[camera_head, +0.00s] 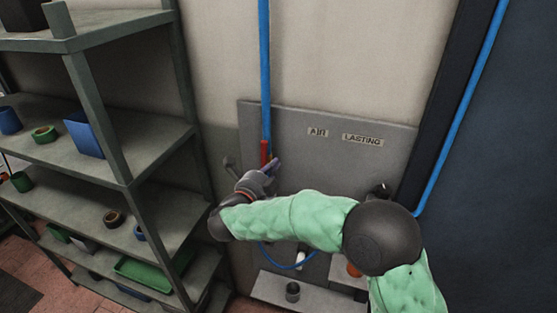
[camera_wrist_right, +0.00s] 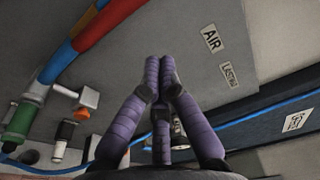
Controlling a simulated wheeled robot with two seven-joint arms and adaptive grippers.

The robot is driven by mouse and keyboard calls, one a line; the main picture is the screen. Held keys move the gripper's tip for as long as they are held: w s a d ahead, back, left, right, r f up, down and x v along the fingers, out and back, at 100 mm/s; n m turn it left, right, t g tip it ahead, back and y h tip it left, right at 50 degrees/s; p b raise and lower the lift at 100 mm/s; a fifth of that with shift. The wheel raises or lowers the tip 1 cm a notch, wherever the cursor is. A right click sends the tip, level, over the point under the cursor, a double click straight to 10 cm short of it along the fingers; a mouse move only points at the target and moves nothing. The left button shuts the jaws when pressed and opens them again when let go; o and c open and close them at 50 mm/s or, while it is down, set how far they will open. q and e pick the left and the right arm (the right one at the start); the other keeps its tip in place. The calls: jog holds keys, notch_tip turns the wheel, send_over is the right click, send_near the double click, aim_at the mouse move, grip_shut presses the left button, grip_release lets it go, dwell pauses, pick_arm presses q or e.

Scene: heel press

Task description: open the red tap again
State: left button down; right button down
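A red length, apparently the red tap's lever (camera_head: 265,151), stands upright at the lower end of the blue pipe in the head view. In the right wrist view a red length (camera_wrist_right: 112,20) runs at upper left along the blue pipe. Whether it is open or closed I cannot tell. My right gripper (camera_head: 274,165) is just below and right of the red length in the head view. In the right wrist view its purple fingertips (camera_wrist_right: 159,62) meet with nothing visible between them, apart from the red part. My forearm hides what lies under it. My left gripper is not in view.
A grey panel (camera_head: 290,122) with AIR and LASTING labels backs the tap. A grey shelf rack (camera_head: 105,125) stands close on the left. A small ledge (camera_head: 268,288) holds a dark cup (camera_head: 292,291) below. A blue hose (camera_head: 282,265) loops under my arm.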

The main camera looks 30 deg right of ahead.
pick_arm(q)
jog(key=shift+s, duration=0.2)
pick_arm(e)
jog(key=v, duration=0.4)
jog(key=shift+s+a+r, duration=0.1)
jog(key=shift+s+r, duration=0.05)
jog(key=shift+s, duration=0.15)
